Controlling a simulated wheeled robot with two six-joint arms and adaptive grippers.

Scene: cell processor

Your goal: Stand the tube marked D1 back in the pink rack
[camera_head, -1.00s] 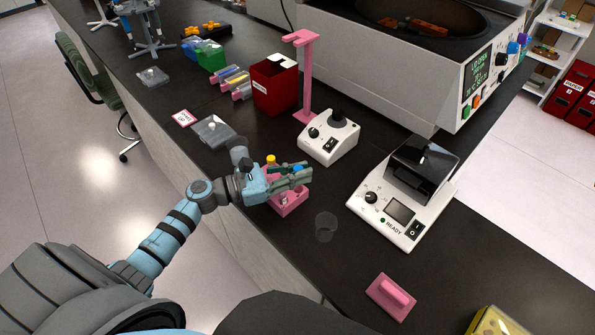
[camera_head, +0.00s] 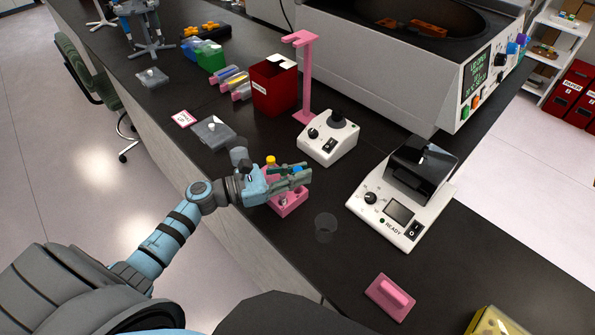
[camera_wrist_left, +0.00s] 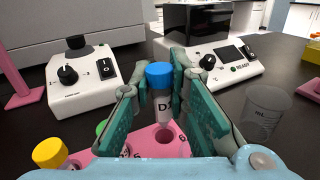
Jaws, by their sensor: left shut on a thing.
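The tube marked D1 (camera_wrist_left: 163,105) has a blue cap and a clear body with dark lettering. My left gripper (camera_head: 300,177) is shut on it, with the green finger pads on either side in the left wrist view (camera_wrist_left: 160,110). The tube is about upright. The pink rack (camera_head: 291,205) is under the gripper, and its top shows in the left wrist view (camera_wrist_left: 140,145). A round hole shows just below the tube's lower end; I cannot tell whether the tip is inside it. A yellow-capped tube (camera_wrist_left: 50,153) and a green cap are at the rack's left. My right gripper is not seen.
A clear cup (camera_head: 326,227) stands just right of the rack. A white device with a black knob (camera_head: 328,138) stands behind it, and a white device with a dark lid (camera_head: 400,210) to the right. A pink handled block (camera_head: 391,296) lies nearer the front. The bench's front edge is close.

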